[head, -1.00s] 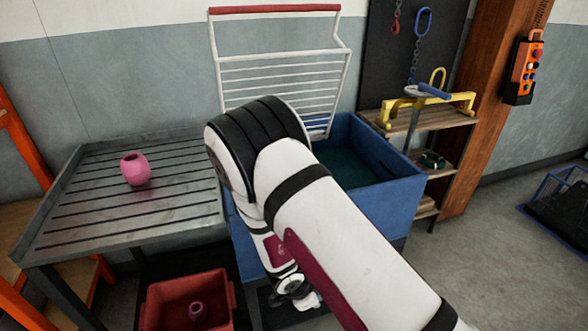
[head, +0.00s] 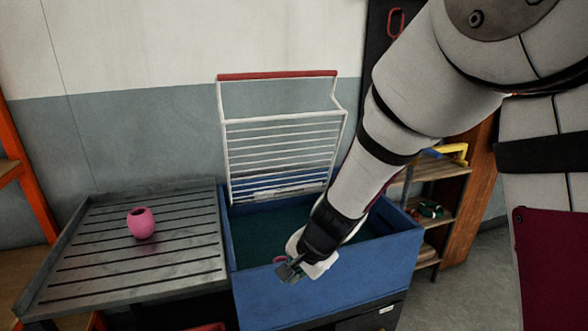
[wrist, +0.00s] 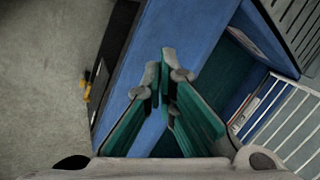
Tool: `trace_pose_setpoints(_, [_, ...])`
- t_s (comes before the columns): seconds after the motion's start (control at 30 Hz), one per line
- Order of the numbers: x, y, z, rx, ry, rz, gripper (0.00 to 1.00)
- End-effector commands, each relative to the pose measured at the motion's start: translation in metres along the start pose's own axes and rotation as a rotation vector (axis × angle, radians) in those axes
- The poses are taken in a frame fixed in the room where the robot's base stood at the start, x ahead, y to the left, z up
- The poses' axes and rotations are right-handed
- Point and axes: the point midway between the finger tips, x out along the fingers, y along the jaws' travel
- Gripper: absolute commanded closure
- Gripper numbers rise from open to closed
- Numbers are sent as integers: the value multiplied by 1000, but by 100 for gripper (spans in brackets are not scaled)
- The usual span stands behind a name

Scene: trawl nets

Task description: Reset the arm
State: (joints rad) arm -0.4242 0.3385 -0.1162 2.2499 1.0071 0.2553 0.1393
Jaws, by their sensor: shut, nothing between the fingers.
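My arm reaches in from the upper right in the head view. My gripper (head: 287,273) hangs at its end, over the front rim of the blue tub (head: 330,282). In the wrist view my gripper (wrist: 163,75) has its green-padded fingers together at the tips, with nothing between them. The tub's blue wall (wrist: 205,35) lies beneath the fingers there. I cannot tell from these views how far the fingers are above the rim.
A pink vase-like pot (head: 141,222) stands on the slatted metal table (head: 90,262) at left. A white wire rack (head: 280,150) rises behind the tub. A small pink thing (head: 279,260) shows beside my gripper. Wooden shelves (head: 437,190) stand at right.

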Motion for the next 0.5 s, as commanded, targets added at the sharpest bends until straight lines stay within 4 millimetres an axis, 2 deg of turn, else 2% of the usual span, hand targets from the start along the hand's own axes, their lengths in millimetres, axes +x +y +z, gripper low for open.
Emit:
trace_pose_setpoints(0.03, [-30,-4,1,-41,-9,-27,100])
trace_pose_setpoints(0.17, [-91,-1,8,-171,-34,-63,100])
trace_pose_setpoints(0.27, [-136,8,14,-270,-39,-75,100])
trace_pose_setpoints(0.37, [-178,24,21,-373,-33,-72,100])
trace_pose_setpoints(0.5, [-231,55,30,-506,-10,-39,100])
